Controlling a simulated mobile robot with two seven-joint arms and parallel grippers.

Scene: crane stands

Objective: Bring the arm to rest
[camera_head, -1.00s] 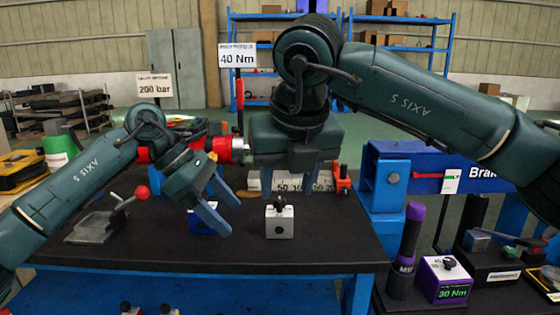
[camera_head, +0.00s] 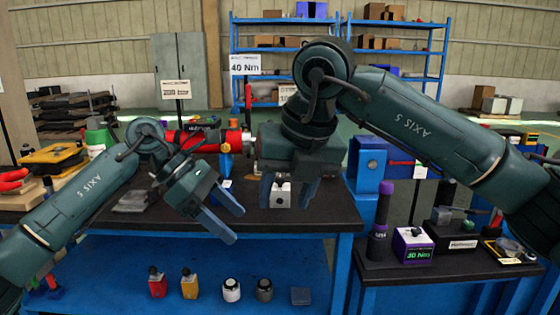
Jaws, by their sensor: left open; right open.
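My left gripper (camera_head: 228,220) is open and empty. It points down and to the right, in front of the black bench top's front edge. My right gripper (camera_head: 286,190) is open, with its blue fingers pointing down over the bench. A small silver block with a dark knob (camera_head: 281,196) shows between the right fingers; it appears to stand on the bench behind them, and I cannot tell the gap. Both arms reach in from the sides with bent wrists.
The bench (camera_head: 310,220) has a lower blue shelf (camera_head: 205,270) with several small coloured items. A red cylinder (camera_head: 205,140) lies behind the wrists. At right, a side table holds a purple-capped bottle (camera_head: 380,220) and a purple box (camera_head: 413,245). Blue shelving (camera_head: 335,45) stands behind.

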